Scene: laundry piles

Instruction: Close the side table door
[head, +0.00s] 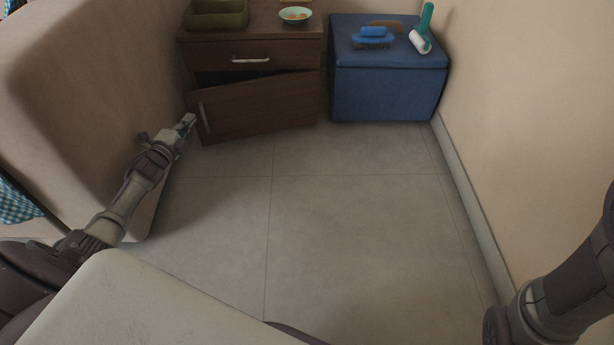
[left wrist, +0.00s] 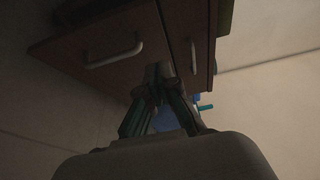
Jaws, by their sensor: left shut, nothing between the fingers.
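The brown side table (head: 222,56) stands against the back wall in the head view. Its lower door (head: 262,104) is ajar, with the left edge swung out toward me and a dark gap above it. A vertical metal handle (head: 203,117) is near the door's left edge. My left gripper (head: 187,121) is shut and empty, close to the left of this handle; I cannot tell whether it touches the door. The left wrist view shows its fingers (left wrist: 160,72) together in front of the brown furniture (left wrist: 150,25). My right gripper is out of view.
A drawer with a horizontal handle (head: 251,60) is above the door. A green tray (head: 216,16) and a bowl (head: 295,15) sit on top. A blue box (head: 388,92) with brushes and a roller stands to the right. The tiled floor (head: 340,215) in front is clear.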

